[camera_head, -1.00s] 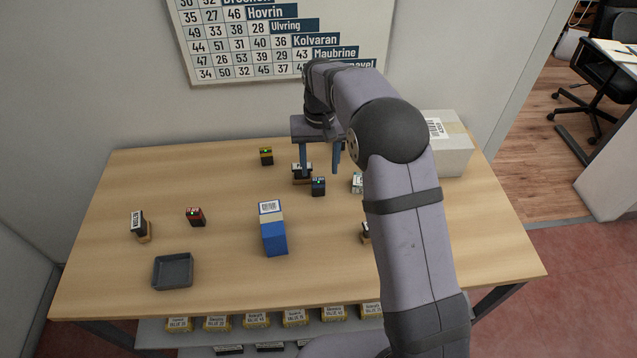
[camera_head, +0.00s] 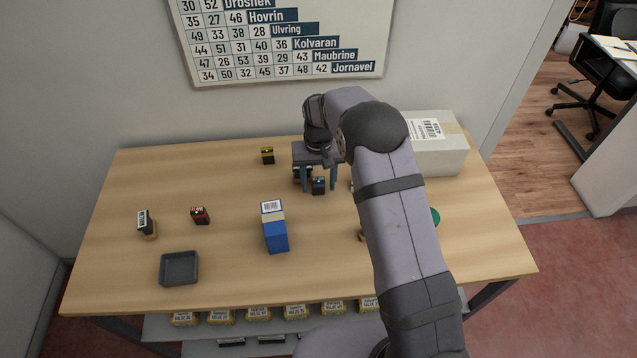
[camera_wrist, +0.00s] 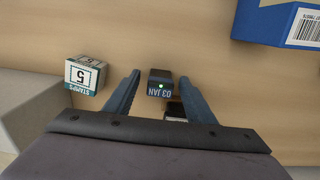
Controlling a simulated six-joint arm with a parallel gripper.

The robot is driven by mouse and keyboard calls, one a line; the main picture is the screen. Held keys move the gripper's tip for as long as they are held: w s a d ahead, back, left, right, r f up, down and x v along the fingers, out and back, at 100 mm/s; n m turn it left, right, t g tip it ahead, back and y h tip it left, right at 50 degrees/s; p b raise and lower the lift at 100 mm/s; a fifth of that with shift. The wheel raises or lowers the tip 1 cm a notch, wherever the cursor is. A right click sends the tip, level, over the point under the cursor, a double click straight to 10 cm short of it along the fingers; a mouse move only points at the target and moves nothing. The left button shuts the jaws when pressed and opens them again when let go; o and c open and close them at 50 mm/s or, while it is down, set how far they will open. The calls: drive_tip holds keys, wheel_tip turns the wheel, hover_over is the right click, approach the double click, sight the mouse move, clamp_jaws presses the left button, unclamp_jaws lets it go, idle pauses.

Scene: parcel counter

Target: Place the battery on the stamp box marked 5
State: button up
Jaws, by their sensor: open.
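The stamp box marked 5 (camera_wrist: 85,75) is a small white and green cube at the left of the wrist view, outside my left finger. In the head view my arm hides nearly all of it. My gripper (camera_head: 318,190) is open and low over the table. Between its fingertips is a small dark block (camera_wrist: 160,82) with a green light and lettering like "03 JAN". It also shows in the head view (camera_head: 318,186). I cannot tell for sure that it is the battery. Similar lit blocks stand apart: a yellow-topped one (camera_head: 267,155) and a red one (camera_head: 200,215).
A dark stamp (camera_wrist: 175,108) is close behind the block. A blue box (camera_head: 276,235), a grey tray (camera_head: 178,281) and a stamp (camera_head: 146,222) stand to the left. A large parcel (camera_head: 445,155) is at back right. The table's left middle has free room.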

sight(319, 180)
clamp_jaws()
wheel_tip(319, 180, up, 10)
drive_tip(key=b, duration=0.3)
drive_tip(key=d+r+p, duration=0.1)
drive_tip(key=d+r, duration=0.3)
drive_tip(key=d, duration=0.8)
drive_tip(key=shift+w+r, duration=0.15)
drive_tip(key=shift+w, duration=0.3)
